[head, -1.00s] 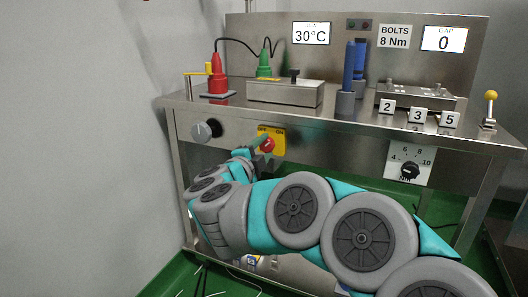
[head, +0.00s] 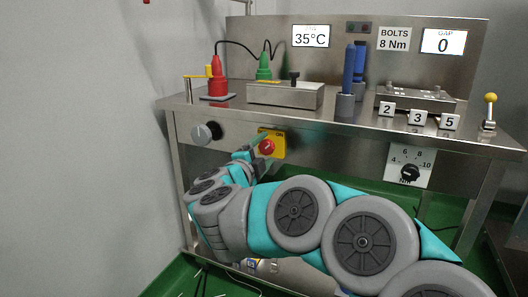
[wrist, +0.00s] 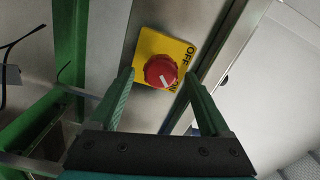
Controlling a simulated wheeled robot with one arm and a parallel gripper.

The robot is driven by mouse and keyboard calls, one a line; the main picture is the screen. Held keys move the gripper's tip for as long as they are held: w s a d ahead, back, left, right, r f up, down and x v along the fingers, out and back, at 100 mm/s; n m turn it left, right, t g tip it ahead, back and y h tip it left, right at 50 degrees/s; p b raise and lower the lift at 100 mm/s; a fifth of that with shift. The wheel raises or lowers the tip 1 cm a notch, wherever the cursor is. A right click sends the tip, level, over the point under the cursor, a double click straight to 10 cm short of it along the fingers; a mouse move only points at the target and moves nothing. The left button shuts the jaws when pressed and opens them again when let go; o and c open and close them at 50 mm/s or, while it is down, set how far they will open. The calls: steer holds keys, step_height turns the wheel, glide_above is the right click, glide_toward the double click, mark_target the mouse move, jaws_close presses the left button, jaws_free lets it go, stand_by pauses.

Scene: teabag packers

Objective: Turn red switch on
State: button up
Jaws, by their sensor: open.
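The red switch (wrist: 161,71) is a round knob on a yellow plate (wrist: 148,45) on the bench's front panel. In the wrist view its white mark points lower right, toward the partly hidden ON label; OFF is readable higher up. My gripper (wrist: 158,75) is open, with one green finger on each side of the knob and small gaps visible between.
A grey dial (head: 203,132) is on the panel to the left, and a black numbered dial (head: 410,172) to the right. The bench top (head: 230,110) above carries red and green fixtures, blue tools and numbered blocks. A screen (head: 311,36) reads 35°C.

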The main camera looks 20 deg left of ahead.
steer(key=s, duration=0.7)
steer(key=shift+s+a+p, duration=0.3)
steer(key=shift+s, duration=0.05)
steer(key=shift+r, duration=0.1)
